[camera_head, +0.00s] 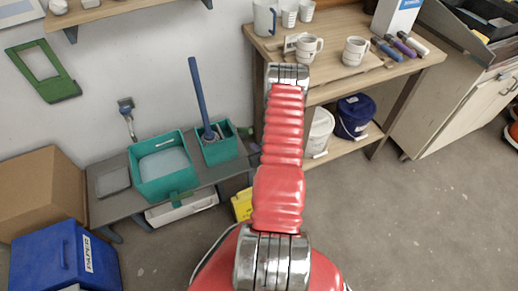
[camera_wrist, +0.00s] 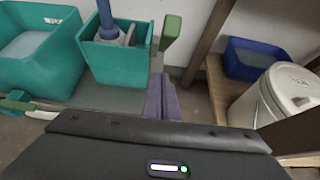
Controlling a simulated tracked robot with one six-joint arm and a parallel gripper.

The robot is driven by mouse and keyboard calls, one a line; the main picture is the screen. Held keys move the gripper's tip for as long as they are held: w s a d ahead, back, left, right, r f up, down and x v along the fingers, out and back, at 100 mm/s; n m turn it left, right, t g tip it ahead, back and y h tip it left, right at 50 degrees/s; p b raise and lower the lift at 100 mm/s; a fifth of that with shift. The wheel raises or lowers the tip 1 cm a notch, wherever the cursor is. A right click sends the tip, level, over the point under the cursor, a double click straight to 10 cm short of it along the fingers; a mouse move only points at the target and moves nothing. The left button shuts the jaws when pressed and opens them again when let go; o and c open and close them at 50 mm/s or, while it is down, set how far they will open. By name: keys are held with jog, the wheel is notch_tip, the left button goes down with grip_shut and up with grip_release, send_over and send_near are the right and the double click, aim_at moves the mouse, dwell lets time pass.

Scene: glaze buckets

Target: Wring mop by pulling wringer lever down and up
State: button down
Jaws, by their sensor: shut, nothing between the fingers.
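The mop's blue handle (camera_head: 198,92) leans up out of the teal bucket (camera_head: 219,150) on the low bench. In the wrist view the handle (camera_wrist: 106,15) and a grey wringer part (camera_wrist: 128,36) show inside the bucket (camera_wrist: 117,63). A green upright piece (camera_wrist: 170,32), perhaps the lever's grip, stands just right of the bucket; its lower end is hidden. My gripper (camera_wrist: 162,92) is shut and empty, its purplish fingers together in front of the bucket's right side and below the green piece. Contact cannot be told.
A larger teal tub (camera_head: 163,166) stands left of the bucket. A white bin (camera_wrist: 280,98) and a blue tub (camera_wrist: 255,58) sit on the shelf at right. Mugs (camera_head: 308,48) stand on the table (camera_head: 345,88) above. Open floor (camera_head: 430,220) lies at right.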

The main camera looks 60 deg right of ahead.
jog(key=shift+w+d+r, duration=0.4)
jog(key=shift+w+r, duration=0.25)
jog(key=shift+r, duration=0.05)
jog(key=shift+w+d+r, duration=0.4)
jog(key=shift+w+r, duration=0.25)
